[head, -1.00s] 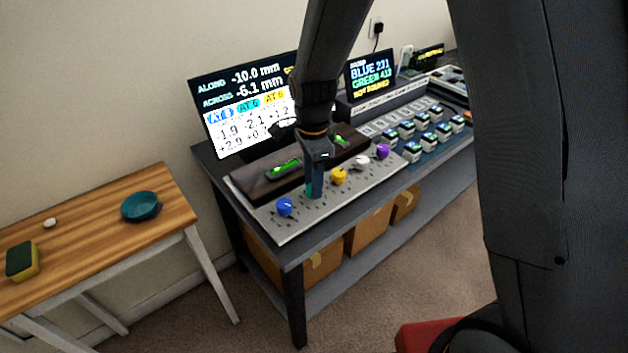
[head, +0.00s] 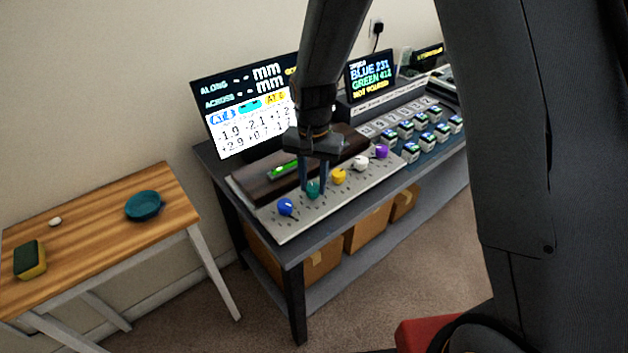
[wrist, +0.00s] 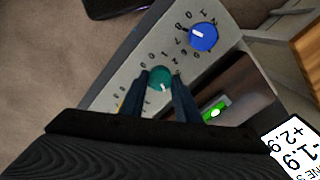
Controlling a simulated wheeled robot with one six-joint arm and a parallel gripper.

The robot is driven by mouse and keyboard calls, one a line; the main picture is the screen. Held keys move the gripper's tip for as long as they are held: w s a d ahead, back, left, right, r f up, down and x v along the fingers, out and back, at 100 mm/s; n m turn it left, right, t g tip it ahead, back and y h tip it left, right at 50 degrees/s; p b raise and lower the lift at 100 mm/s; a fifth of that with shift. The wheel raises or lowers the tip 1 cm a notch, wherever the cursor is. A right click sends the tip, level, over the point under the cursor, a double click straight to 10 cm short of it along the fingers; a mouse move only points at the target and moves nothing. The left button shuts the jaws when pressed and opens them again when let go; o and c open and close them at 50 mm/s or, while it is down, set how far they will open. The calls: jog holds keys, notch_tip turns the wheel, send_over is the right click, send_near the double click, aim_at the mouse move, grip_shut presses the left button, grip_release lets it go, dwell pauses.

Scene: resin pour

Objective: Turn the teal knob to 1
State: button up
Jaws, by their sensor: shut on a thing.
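The teal knob (head: 313,190) is on the grey panel (head: 283,231), between the blue knob (head: 286,207) and the yellow knob (head: 339,175). My gripper (head: 314,187) points down with one finger on each side of the teal knob, shut on it. In the wrist view the teal knob (wrist: 159,76) sits between the fingertips, and its white pointer mark faces the bottom of the picture, slightly right. Numbers ring the knob but are too small and partly covered to read surely. The blue knob (wrist: 203,36) is clear of my fingers.
White (head: 361,162) and purple (head: 381,151) knobs continue the row. A wooden side table (head: 90,235) is at left.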

jog(key=n, duration=0.7)
jog(key=shift+w+a+r, duration=0.1)
jog(key=shift+w, duration=0.1)
jog(key=n, duration=0.8)
jog(key=shift+n, duration=0.3)
jog(key=n, duration=1.2)
jog(key=shift+r+n, duration=0.1)
jog(key=shift+n, duration=0.3)
jog(key=o, duration=1)
jog(key=shift+o, duration=0.2)
jog(key=shift+s, duration=0.1)
